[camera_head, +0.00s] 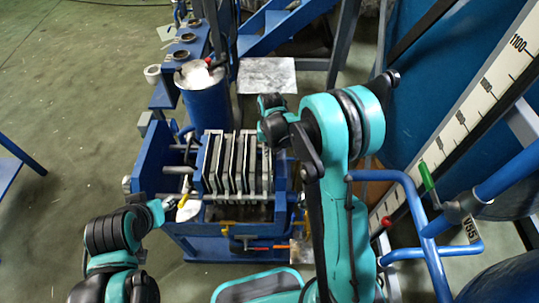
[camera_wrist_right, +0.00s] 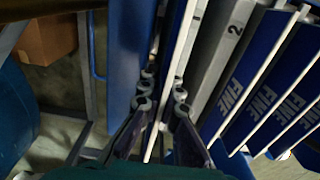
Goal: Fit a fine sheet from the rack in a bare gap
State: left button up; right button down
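In the right wrist view, my right gripper (camera_wrist_right: 162,98) has its two fingers close on both sides of a thin blue sheet with a white edge (camera_wrist_right: 180,45). It looks shut on this sheet; no lettering shows on it. To the right stand several blue sheets marked FINE (camera_wrist_right: 236,92), white-edged and side by side. In the head view, several grey plates (camera_head: 228,165) stand upright in a blue-framed press. My right wrist (camera_head: 270,118) is by their right side; its fingertips are hidden there. My left arm's end (camera_head: 155,212) is at the press's front left, fingers unclear.
A grey plate marked 2 (camera_wrist_right: 228,40) stands between the held sheet and the FINE sheets. A blue drum (camera_head: 206,95) stands behind the press. Blue pipes (camera_head: 425,215) and a large white scale (camera_head: 470,105) are at the right. The floor at the left is mostly clear.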

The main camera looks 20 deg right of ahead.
pick_arm(q)
jog(key=shift+f, duration=0.4)
pick_arm(e)
jog(key=shift+s+d+f, duration=0.1)
jog(key=shift+s+f, duration=0.15)
jog(key=shift+f, duration=0.25)
jog(key=shift+s+f, duration=0.25)
jog(key=shift+f, duration=0.2)
jog(key=c, duration=1.6)
grip_release()
jog(key=shift+c, duration=0.2)
jog(key=shift+w+g, duration=0.3)
jog(key=shift+w, duration=0.3)
pick_arm(q)
jog(key=shift+w+d, duration=0.35)
jog(key=shift+w, duration=0.3)
pick_arm(e)
notch_tip(320, 180, up, 12)
jog(key=a, duration=0.1)
jog(key=shift+f, duration=0.25)
jog(key=shift+a, duration=0.15)
